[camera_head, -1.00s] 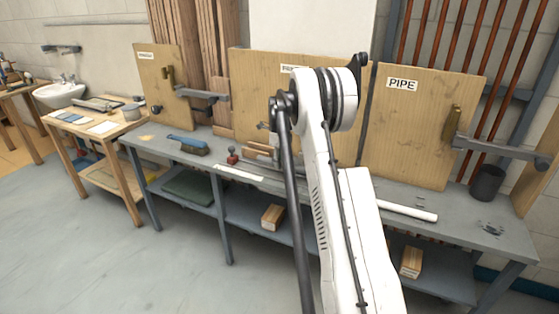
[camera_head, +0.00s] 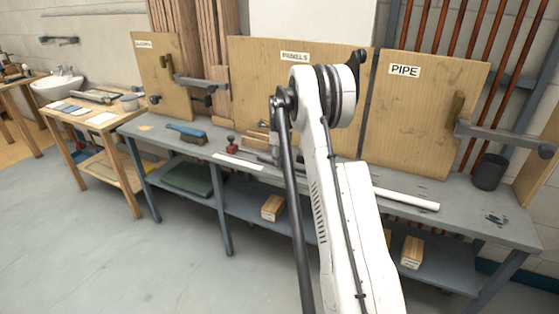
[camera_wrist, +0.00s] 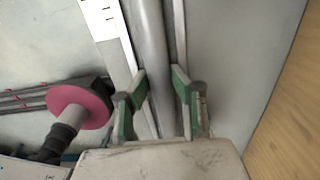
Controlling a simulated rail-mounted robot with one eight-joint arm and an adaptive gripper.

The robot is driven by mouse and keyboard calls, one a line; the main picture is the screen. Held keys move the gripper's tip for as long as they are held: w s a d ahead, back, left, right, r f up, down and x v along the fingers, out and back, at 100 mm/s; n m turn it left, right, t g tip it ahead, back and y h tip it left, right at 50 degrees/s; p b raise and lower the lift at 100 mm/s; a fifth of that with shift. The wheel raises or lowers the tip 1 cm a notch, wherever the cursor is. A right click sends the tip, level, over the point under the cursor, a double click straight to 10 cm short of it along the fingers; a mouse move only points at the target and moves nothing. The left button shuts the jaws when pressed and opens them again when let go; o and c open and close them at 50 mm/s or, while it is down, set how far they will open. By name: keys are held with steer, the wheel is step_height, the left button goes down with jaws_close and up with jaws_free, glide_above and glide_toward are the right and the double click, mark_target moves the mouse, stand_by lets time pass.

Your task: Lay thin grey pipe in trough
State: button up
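A grey pipe (camera_wrist: 150,40) runs up the wrist view, passing between the two green-padded fingers of my gripper (camera_wrist: 159,80). The fingers stand apart, one on each side of the pipe. Whether they touch it is hard to tell. A narrow grey channel-like edge (camera_wrist: 179,30) runs along the pipe's right side; I cannot tell if it is the trough. In the head view my white arm hides my gripper and much of the bench behind it. Thin grey rod-like shapes (camera_head: 266,158) lie on the bench left of my arm.
A white pipe (camera_head: 407,199) lies on the grey bench (camera_head: 460,212), right of my arm. A dark cup (camera_head: 490,172) stands at the right end. A blue brush (camera_head: 187,133) and a red-topped tool (camera_head: 231,145) lie left. A pink disc (camera_wrist: 80,106) is left of my gripper. Boards rise behind.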

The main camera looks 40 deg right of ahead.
steer(key=o, duration=0.5)
steer(key=shift+o, duration=0.2)
steer(key=shift+r, duration=0.1)
step_height(320, 180, up, 12)
stand_by(0.7)
